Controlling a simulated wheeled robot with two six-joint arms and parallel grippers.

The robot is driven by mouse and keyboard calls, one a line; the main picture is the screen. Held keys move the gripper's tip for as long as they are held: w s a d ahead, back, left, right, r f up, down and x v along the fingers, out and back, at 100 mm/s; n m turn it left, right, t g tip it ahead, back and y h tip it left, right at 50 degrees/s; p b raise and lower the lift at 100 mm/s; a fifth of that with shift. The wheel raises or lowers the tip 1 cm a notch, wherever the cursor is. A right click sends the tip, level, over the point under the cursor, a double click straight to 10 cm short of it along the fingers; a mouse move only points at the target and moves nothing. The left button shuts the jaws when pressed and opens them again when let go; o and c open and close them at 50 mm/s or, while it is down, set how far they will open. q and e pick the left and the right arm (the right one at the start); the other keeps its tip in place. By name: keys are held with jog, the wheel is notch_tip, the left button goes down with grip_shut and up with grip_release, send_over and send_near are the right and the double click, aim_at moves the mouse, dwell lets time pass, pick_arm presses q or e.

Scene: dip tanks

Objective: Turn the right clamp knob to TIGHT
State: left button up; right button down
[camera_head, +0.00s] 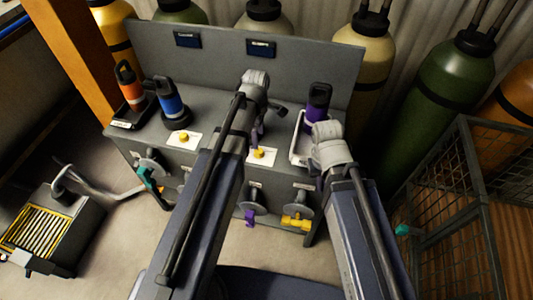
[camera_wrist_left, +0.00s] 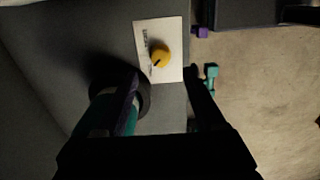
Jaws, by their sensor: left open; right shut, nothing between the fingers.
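Two yellow knobs on white plates show on the grey bench in the head view. The right clamp knob (camera_head: 260,153) is just below my left gripper (camera_head: 256,135), and the left knob (camera_head: 184,138) is farther left. In the left wrist view, a yellow knob (camera_wrist_left: 160,54), apparently the right one, has a dark pointer mark toward the lower left. My left gripper (camera_wrist_left: 165,78) is open there, its fingers apart and short of the knob. The plate's lettering is too small to read. My right gripper (camera_head: 314,178) is shut and empty at the bench's right front.
Orange (camera_head: 130,84), blue (camera_head: 171,99) and purple (camera_head: 318,100) handled tools stand on the bench. A teal thing (camera_wrist_left: 98,118) stands beside the plate in the left wrist view. A wire cage (camera_head: 475,160) is at the right. Purple (camera_head: 250,217) and yellow (camera_head: 297,223) valve handles are on the front.

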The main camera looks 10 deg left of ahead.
aim_at(259, 150)
pick_arm(q)
notch_tip(259, 150, down, 8)
jog(key=b, duration=0.7)
jog(key=shift+r+b, duration=0.1)
jog(key=shift+b, duration=0.3)
grip_shut()
